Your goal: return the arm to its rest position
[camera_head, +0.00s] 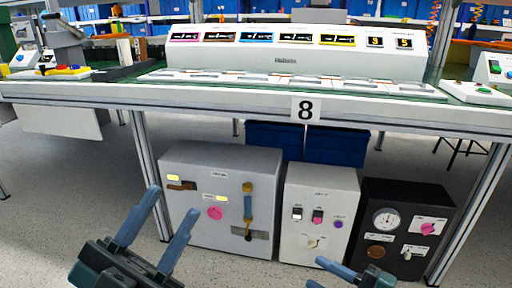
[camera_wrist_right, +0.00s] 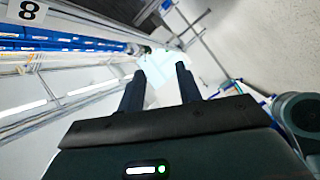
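My left gripper (camera_head: 172,202) is at the lower left of the head view. Its two blue fingers stand apart with nothing between them, in front of the grey box. My right gripper (camera_head: 317,272) is partly cut off at the bottom edge, below the white box. In the right wrist view its fingers (camera_wrist_right: 160,69) are apart and empty. The black box (camera_head: 378,200) carries a pink rotary knob (camera_head: 429,228), a white knob (camera_head: 412,252) and a dial gauge (camera_head: 386,219). The white box (camera_head: 346,184) has a pale rotary knob (camera_head: 316,242). Neither gripper appears to touch a box.
The grey box (camera_head: 262,163) has a yellow-ended lever (camera_head: 248,205) and a pink button (camera_head: 215,213). The boxes stand under a workbench (camera_head: 220,97) marked 8, with metal legs (camera_head: 150,170) at both sides. Blue bins (camera_head: 337,146) are behind. Floor at left is clear.

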